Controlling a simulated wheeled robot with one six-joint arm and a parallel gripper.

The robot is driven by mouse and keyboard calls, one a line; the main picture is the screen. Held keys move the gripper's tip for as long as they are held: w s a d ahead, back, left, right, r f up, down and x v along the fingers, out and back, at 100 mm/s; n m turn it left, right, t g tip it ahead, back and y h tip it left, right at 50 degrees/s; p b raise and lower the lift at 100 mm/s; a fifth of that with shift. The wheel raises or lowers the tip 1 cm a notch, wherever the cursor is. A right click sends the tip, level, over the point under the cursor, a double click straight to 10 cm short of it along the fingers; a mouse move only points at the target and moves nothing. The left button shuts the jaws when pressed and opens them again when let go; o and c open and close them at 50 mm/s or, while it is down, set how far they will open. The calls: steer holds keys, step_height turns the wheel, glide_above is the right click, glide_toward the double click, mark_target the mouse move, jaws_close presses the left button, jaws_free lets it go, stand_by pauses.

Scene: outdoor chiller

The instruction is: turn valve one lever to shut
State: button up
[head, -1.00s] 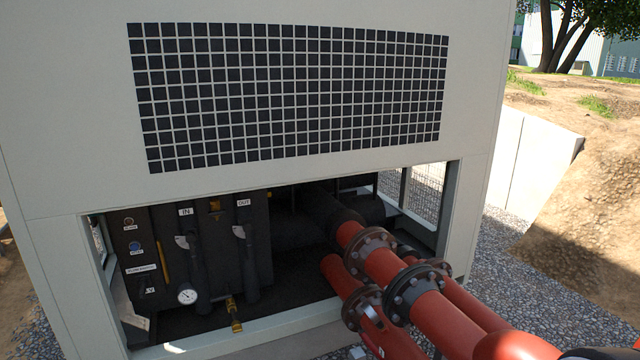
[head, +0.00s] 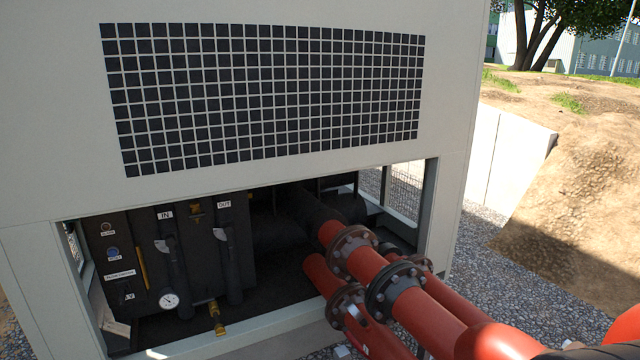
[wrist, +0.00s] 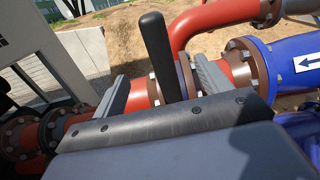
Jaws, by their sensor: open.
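A black lever (wrist: 156,50) stands up in the wrist view, above a red pipe with brown flanges (wrist: 185,75). My gripper (wrist: 163,72) is open in the wrist view, with one grey finger to each side of the lever in the picture. Clear gaps show between the lever and both fingers. The lever's lower end is hidden behind the gripper body, and I cannot tell how deep it sits between the fingers. No valve number is readable. My gripper is not recognizable in the head view.
Red flanged pipes (head: 415,312) run from the chiller housing (head: 450,130) toward the lower right. A blue pipe with a white arrow label (wrist: 295,60) lies right of my gripper. A gauge (head: 169,300) and IN and OUT labels show inside the housing. Gravel (head: 470,250) lies right of it.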

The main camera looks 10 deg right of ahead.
steer(key=shift+v, duration=2.35)
steer(key=shift+s+d, duration=0.1)
